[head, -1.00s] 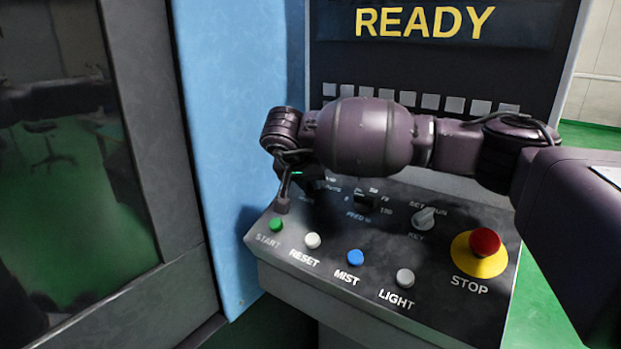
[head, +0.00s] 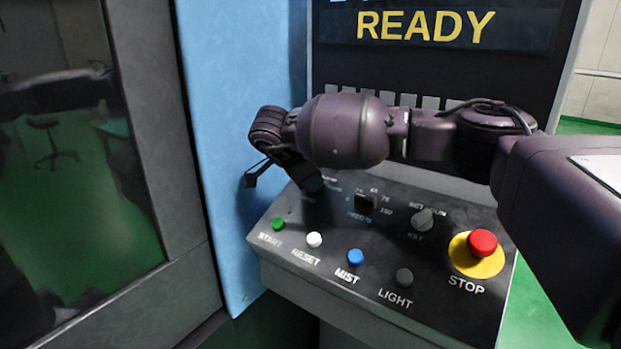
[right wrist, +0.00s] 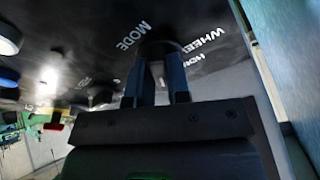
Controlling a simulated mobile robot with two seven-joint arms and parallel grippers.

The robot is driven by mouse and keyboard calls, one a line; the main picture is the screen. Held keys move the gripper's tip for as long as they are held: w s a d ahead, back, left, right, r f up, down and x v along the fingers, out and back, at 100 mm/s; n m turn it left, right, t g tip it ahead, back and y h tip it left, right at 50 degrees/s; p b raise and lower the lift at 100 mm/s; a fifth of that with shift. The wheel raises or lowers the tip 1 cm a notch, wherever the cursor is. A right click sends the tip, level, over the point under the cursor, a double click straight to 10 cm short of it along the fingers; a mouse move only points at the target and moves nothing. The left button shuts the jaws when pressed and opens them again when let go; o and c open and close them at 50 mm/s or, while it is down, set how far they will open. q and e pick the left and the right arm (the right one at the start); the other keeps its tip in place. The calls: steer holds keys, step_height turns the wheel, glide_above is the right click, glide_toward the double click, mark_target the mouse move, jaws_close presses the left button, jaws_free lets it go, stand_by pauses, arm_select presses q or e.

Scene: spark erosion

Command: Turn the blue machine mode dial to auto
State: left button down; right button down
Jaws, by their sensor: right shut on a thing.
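The mode dial (right wrist: 158,72) is a dark knob with a pale mark, in the right wrist view beside the printed word MODE. The two fingers of my right gripper (right wrist: 157,88) stand on either side of it and are shut on it. In the head view my right gripper (head: 310,184) is tilted down at the left back of the sloping control panel (head: 330,262). My own wrist hides the dial there. The setting that the dial points to cannot be read. My left gripper is not in view.
The panel's front row has a green START button (head: 278,224), a white RESET (head: 314,240), a blue MIST (head: 355,257) and a grey LIGHT (head: 404,277). A red STOP button (head: 482,242) is at right. A feed knob (head: 365,201) and key switch (head: 422,219) are behind. The screen (head: 440,27) reads READY.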

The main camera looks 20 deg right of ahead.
steer(key=m+g, duration=0.1)
steer(key=m, duration=0.4)
steer(key=shift+w+m+p, duration=0.1)
steer(key=shift+m+p, duration=0.25)
steer(key=shift+m, duration=0.75)
steer(key=shift+g, duration=0.3)
steer(key=c, duration=1.1)
jaws_free()
steer(key=shift+c, duration=0.2)
steer(key=shift+o, duration=0.3)
steer(key=shift+r, duration=0.1)
